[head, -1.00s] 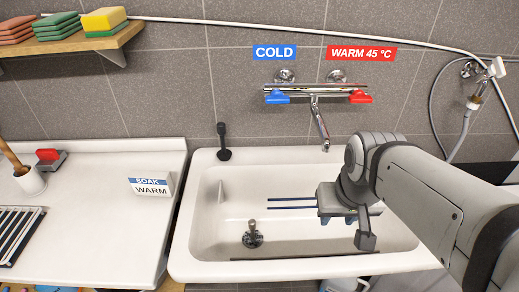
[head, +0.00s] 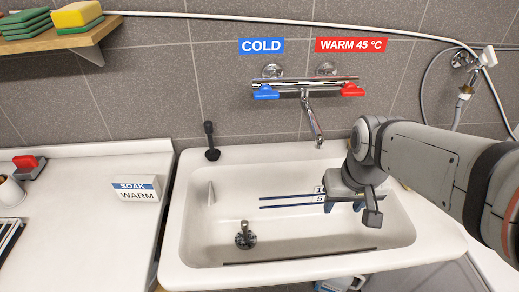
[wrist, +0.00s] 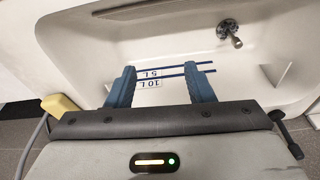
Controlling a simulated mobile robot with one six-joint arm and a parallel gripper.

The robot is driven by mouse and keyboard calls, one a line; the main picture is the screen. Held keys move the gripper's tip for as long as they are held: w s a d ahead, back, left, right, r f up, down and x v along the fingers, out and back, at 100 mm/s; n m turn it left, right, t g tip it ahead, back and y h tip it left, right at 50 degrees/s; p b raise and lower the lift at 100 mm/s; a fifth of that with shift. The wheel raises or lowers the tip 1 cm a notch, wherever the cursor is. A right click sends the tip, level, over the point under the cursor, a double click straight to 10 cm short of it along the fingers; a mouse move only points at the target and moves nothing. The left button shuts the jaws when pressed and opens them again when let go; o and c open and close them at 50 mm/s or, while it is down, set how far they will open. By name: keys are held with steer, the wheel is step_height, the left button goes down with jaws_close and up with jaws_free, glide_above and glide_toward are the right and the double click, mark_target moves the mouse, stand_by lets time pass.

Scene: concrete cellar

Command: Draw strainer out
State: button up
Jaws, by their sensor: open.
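The strainer (head: 245,236) is a chrome piece with an upright knob, seated in the drain on the floor of the white sink (head: 290,157). It also shows at the top right of the wrist view (wrist: 231,33). My gripper (head: 344,207) hangs over the right half of the sink, well to the right of the strainer. In the wrist view my gripper (wrist: 160,70) has its two blue fingers apart with nothing between them. The sink appears empty of water.
The mixer tap (head: 305,87) with blue and red handles hangs above the sink's back edge, its spout (head: 313,120) near my arm. A black lever (head: 210,141) stands on the back rim. A "SOAK WARM" sign (head: 137,189) stands on the left counter. Blue level lines (head: 285,203) mark the sink.

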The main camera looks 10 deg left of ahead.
steer(key=w+a+f+n+g+b, duration=0.1)
steer(key=w+a+f+n+b, duration=0.25)
steer(key=w+a+f, duration=0.7)
steer(key=n+g+b, duration=0.1)
steer(key=n+b, duration=0.1)
steer(key=n, duration=0.3)
glide_above(245, 222)
steer(key=shift+m, duration=0.25)
step_height(245, 222, down, 9)
steer(key=shift+f, duration=0.1)
step_height(245, 222, down, 8)
steer(key=shift+r, duration=0.25)
jaws_close()
